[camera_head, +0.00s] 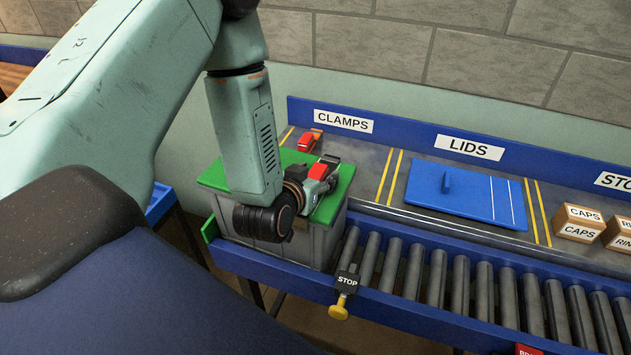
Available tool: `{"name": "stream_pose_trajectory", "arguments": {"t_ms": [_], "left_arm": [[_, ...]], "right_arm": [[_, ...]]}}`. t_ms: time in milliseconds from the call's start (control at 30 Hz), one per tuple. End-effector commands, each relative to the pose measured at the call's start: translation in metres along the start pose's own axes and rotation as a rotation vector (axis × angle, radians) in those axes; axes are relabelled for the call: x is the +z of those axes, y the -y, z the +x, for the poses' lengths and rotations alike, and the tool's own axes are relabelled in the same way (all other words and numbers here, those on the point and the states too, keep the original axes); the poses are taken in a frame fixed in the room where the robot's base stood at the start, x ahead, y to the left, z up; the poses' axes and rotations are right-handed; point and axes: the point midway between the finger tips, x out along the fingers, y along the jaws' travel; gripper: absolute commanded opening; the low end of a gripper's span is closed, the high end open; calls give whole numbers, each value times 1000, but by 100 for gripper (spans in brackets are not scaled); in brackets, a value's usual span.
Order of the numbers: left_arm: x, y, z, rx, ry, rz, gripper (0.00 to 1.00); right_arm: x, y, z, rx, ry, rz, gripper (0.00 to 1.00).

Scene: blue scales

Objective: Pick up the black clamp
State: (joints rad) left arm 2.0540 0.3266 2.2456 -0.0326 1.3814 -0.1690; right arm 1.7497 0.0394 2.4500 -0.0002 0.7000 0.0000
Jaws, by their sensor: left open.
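A small dark piece (331,159), which looks like the black clamp, shows at the far end of my left gripper (328,178), by the green lid's back right. Most of it is hidden by the gripper, and I cannot tell whether they touch. My left arm comes in from the left and bends down over the grey bin. Its gripper is open and points to the back right, low over the green lid (344,192). A red part (318,171) shows at the gripper; I cannot tell what it belongs to. My right gripper is not in view.
A red clamp (307,143) lies behind, near the CLAMPS sign (343,121). The grey bin (318,240) stands at the left end of the roller conveyor (440,275). A yellow STOP knob (338,311) sticks out in front.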

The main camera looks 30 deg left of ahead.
Motion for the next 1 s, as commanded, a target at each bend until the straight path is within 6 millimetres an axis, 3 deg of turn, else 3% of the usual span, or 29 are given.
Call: {"name": "stream_pose_trajectory", "arguments": {"t_ms": [233,900,1000], "left_arm": [[-1,0,3,0,-1,0,58],[-1,0,3,0,-1,0,2],[-2,0,3,0,-2,0,0]], "right_arm": [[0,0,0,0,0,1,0],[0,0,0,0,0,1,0],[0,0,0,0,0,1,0]]}}
